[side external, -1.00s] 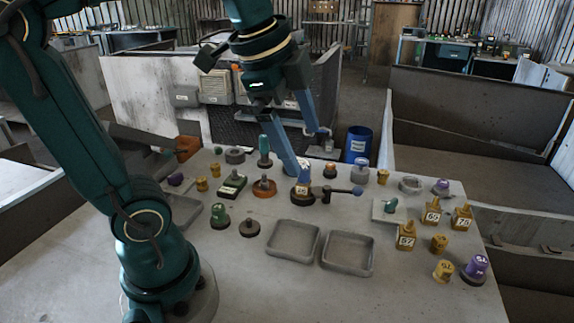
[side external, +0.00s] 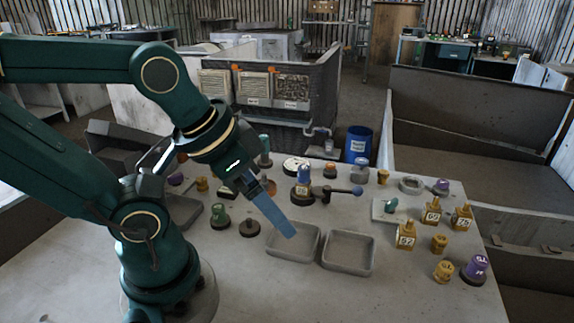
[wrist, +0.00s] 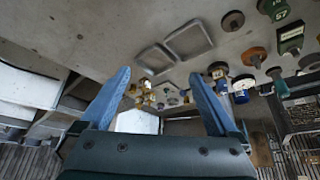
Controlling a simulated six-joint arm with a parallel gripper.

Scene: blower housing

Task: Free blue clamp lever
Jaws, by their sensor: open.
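A clamp with a dark round base, a blue upright post (side external: 304,174) and a yellow number tag stands on the grey table in the side view. The other finger is hidden there.
Two grey trays (side external: 347,268) lie empty at the table's front middle. Yellow tagged blocks (side external: 405,236) and purple-topped knobs (side external: 476,268) stand to the right. A green knob (side external: 219,216) and a dark disc (side external: 249,228) stand left. A blue bin (side external: 358,145) is behind the table.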

